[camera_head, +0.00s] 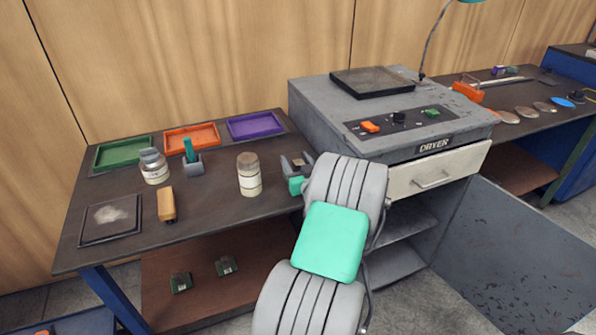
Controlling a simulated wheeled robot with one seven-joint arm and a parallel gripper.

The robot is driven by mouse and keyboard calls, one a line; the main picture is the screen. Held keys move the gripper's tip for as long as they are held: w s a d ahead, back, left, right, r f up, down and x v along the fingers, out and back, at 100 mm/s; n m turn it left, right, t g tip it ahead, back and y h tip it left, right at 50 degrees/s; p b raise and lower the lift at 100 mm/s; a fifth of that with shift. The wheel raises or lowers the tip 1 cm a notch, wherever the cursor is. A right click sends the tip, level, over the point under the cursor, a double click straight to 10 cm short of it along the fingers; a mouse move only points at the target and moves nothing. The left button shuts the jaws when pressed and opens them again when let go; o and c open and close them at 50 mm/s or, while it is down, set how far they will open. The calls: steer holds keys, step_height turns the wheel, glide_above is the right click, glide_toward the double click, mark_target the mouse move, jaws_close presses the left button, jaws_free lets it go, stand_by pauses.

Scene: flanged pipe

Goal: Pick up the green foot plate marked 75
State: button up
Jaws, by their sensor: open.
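Two small dark green pieces lie on the brown lower shelf of the left bench: one on the left (180,282) and one on the right (226,266). Each has a pale patch, too small to read, so I cannot tell whether either is the foot plate marked 75. My gripper (296,162) is over the right end of the bench top, beside the dryer. It is open, and nothing shows between its fingers. It is higher than the shelf and to the right of both green pieces. My own arm hides part of the bench's right end and the shelf below.
The bench top (215,205) holds green (123,152), orange (191,138) and purple (254,126) trays, two jars (154,167) (249,175), an orange-handled tool (166,205) and a dark square tray (110,236). The dryer (395,130) stands right, above an open cabinet door (510,260).

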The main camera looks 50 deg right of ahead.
steer(key=shift+w, duration=0.15)
steer(key=shift+c, duration=0.3)
jaws_close()
stand_by(0.9)
steer(key=shift+r, duration=0.1)
